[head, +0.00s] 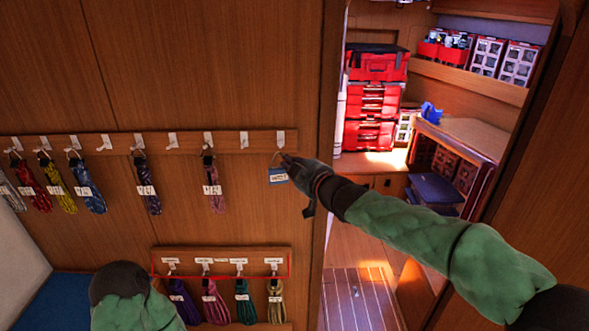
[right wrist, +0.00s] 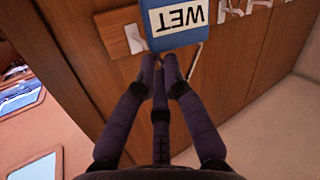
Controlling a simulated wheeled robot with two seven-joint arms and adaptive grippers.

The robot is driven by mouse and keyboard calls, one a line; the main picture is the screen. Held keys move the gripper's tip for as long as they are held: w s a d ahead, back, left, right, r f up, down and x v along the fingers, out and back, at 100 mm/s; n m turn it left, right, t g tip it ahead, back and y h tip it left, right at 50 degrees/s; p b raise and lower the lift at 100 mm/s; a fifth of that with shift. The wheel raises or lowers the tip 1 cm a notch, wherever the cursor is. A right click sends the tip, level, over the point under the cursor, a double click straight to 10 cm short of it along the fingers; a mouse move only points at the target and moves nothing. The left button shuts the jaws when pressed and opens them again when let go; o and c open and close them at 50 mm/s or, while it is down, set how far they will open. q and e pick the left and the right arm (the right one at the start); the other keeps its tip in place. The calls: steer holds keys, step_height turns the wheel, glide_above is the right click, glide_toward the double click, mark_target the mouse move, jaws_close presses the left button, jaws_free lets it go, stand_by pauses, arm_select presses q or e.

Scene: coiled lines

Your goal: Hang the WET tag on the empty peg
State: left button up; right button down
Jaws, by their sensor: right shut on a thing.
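The blue WET tag (head: 279,175) with a white label is at the right end of the upper peg board. My right gripper (head: 287,163) is shut on it near its top; a loop shows above the tag, just below the rightmost white peg (head: 281,138). In the right wrist view the tag (right wrist: 173,24) appears upside down just beyond the closed fingertips (right wrist: 160,66), beside a white peg (right wrist: 135,40). I cannot tell whether the loop is over the peg. The rightmost peg bears no coil. My left gripper is out of view; only part of that arm shows.
The upper board (head: 228,143) carries several coiled lines and other bare pegs. A lower board (head: 222,255), outlined in red, holds several labelled coils. To the right, a doorway opens on red toolboxes (head: 372,100) and shelves; its frame is close to my right wrist.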

steer(key=shift+w+d+f+p, duration=0.1)
steer(key=shift+w+f+p, duration=0.15)
steer(key=shift+w+p, duration=1.1)
steer(key=shift+w+d+f+p, duration=0.15)
steer(key=shift+w+p, duration=0.65)
steer(key=shift+w, duration=1)
steer(key=shift+w+a+f+p, duration=0.1)
steer(key=shift+w+f+p, duration=0.2)
steer(key=shift+w+p, duration=1.05)
steer(key=shift+w+f+b, duration=0.2)
steer(key=shift+w+b, duration=0.1)
steer(key=shift+w, duration=0.05)
steer(key=c, duration=1.3)
jaws_free()
steer(key=shift+o, duration=0.2)
steer(key=shift+s+d, duration=0.1)
